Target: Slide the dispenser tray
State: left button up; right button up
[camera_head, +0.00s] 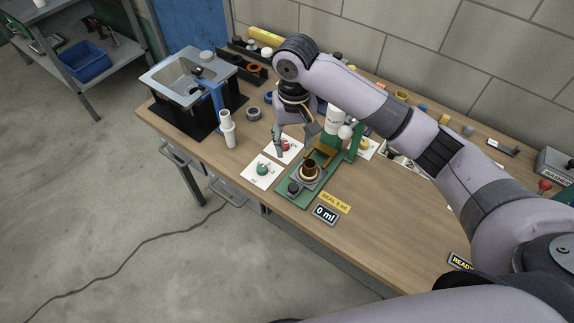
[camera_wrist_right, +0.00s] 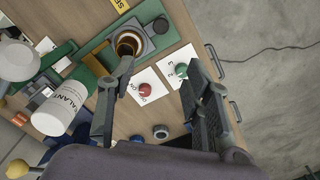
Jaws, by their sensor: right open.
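The dispenser has a green base (camera_head: 299,201) on the front of the bench. Its grey sliding tray (camera_head: 305,184) carries a brown cup (camera_head: 310,168), with a black knob (camera_head: 293,188) at the front end. A white sealant bottle (camera_head: 334,118) stands at the back of the dispenser. In the right wrist view, the cup (camera_wrist_right: 127,44) and black knob (camera_wrist_right: 160,24) lie beyond my fingers. My right gripper (camera_wrist_right: 160,66) is open and empty, left of the dispenser in the head view and above the card with the red button (camera_head: 285,145). My left gripper is out of view.
A card with a green button (camera_head: 262,169) lies left of the dispenser. A "0 ml" display (camera_head: 325,214) and yellow label (camera_head: 336,202) lie at its front right. A white cylinder (camera_head: 227,130) and sink (camera_head: 186,78) stand farther left.

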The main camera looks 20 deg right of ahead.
aim_at(294, 186)
pick_arm(q)
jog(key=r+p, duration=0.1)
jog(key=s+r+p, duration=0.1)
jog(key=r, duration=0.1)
jog(key=shift+p, duration=0.4)
pick_arm(e)
jog(key=f, duration=0.5)
jog(key=s+f, duration=0.1)
jog(key=f, duration=1)
jog(key=shift+s+f, duration=0.3)
jog(key=shift+c, duration=0.5)
grip_shut()
